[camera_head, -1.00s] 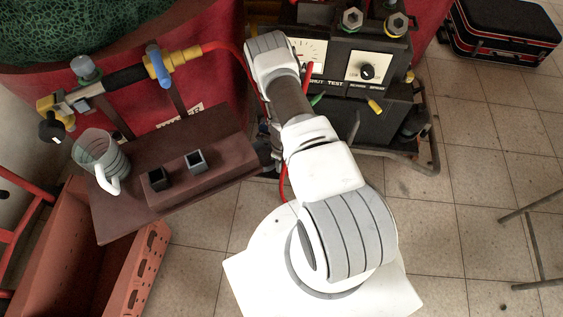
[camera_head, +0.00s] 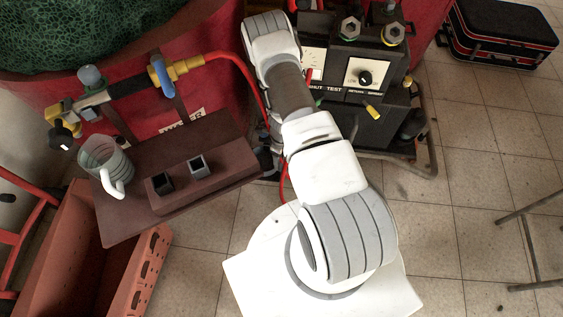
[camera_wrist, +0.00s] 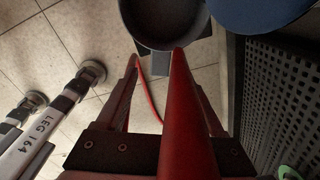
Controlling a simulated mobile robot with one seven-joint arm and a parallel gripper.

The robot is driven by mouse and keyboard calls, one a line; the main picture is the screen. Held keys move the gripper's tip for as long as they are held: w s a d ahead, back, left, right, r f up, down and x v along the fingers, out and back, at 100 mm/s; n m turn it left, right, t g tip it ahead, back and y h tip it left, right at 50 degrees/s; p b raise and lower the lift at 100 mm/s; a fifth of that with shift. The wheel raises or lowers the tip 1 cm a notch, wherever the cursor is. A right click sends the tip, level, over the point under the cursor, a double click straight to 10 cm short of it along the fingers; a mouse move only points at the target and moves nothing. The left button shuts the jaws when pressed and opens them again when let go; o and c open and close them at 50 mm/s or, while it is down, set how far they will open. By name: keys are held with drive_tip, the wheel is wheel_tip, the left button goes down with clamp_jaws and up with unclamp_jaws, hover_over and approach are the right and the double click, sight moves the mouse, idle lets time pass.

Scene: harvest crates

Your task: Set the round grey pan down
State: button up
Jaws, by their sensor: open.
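A round, dark grey, pan-like thing (camera_wrist: 160,36) shows at the top of the wrist view, cut off by the picture's upper edge. My gripper (camera_wrist: 156,55) has two red fingers that stand apart. The tip of the right finger overlaps the lower rim of the pan in the picture; I cannot tell whether it touches. The left finger is beside and below the pan. I cannot tell what the pan rests on. In the head view my own arm hides the gripper, and I do not see the pan there.
In the head view, a brown shelf (camera_head: 127,224) at left bears a clear jug (camera_head: 106,160) and a block with two small cups. A black test unit (camera_head: 375,115) stands beyond my arm. An orange crate (camera_head: 60,250) is lower left. A blue round thing (camera_wrist: 255,12) adjoins the pan.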

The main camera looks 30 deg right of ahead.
wheel_tip(320, 180, up, 6)
drive_tip(key=p, duration=0.1)
drive_tip(key=shift+r+p, duration=0.25)
drive_tip(key=shift+p, duration=0.1)
idle(0.3)
